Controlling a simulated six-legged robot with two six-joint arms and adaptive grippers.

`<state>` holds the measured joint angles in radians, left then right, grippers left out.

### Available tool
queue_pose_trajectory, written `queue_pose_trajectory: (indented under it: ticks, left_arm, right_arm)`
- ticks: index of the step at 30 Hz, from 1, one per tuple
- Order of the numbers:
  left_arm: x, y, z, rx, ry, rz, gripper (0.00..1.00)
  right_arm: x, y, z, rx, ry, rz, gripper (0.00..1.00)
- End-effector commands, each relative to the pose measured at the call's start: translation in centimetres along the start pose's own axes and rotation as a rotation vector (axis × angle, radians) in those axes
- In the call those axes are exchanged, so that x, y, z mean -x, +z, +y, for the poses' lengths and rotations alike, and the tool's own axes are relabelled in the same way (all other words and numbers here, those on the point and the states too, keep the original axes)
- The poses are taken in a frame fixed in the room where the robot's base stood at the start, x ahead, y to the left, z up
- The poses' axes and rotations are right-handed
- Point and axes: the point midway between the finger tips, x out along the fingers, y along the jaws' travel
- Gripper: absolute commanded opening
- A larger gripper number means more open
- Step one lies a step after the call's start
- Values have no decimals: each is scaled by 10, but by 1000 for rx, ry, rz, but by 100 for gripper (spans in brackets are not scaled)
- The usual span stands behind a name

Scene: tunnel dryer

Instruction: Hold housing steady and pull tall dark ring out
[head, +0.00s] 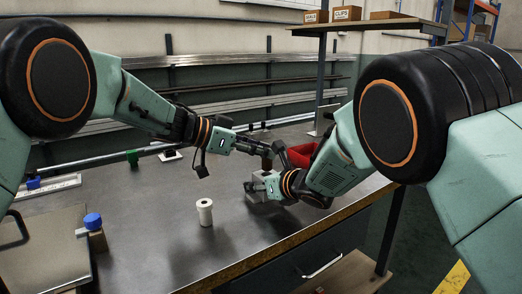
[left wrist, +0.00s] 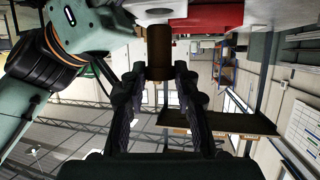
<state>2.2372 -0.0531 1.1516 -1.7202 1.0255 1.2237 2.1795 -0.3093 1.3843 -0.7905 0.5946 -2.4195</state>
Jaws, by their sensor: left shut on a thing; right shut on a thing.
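The tall dark ring (left wrist: 159,52) is a dark brown cylinder between the fingers of my left gripper (left wrist: 160,75) in the left wrist view. In the head view my left gripper (head: 266,149) is shut on it, above the grey housing (head: 268,174). The housing is a small metal block on the table, partly hidden by my right gripper (head: 256,187), which is shut on it from the near right side. In the left wrist view a pale grey surface lies beyond the ring's far end. I cannot tell how deep the ring sits in the housing.
A red bin (head: 301,154) stands close behind the grippers to the right. A white spool-like part (head: 205,212) stands upright on the dark table (head: 165,225). A blue-capped item (head: 93,222) and a green piece (head: 132,158) are at left.

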Motion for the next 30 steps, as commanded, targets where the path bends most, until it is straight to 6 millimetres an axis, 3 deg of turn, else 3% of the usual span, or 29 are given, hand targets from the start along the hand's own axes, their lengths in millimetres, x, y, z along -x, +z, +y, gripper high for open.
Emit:
queue_pose_trajectory:
  ticks: [18,30]
  left_arm:
    - [14,-37,0,-4,1,11,0]
    - [13,-33,0,-2,0,5,0]
  right_arm:
    - [-1,-6,0,-5,-1,12,12]
    - [0,-7,1,-4,0,12,12]
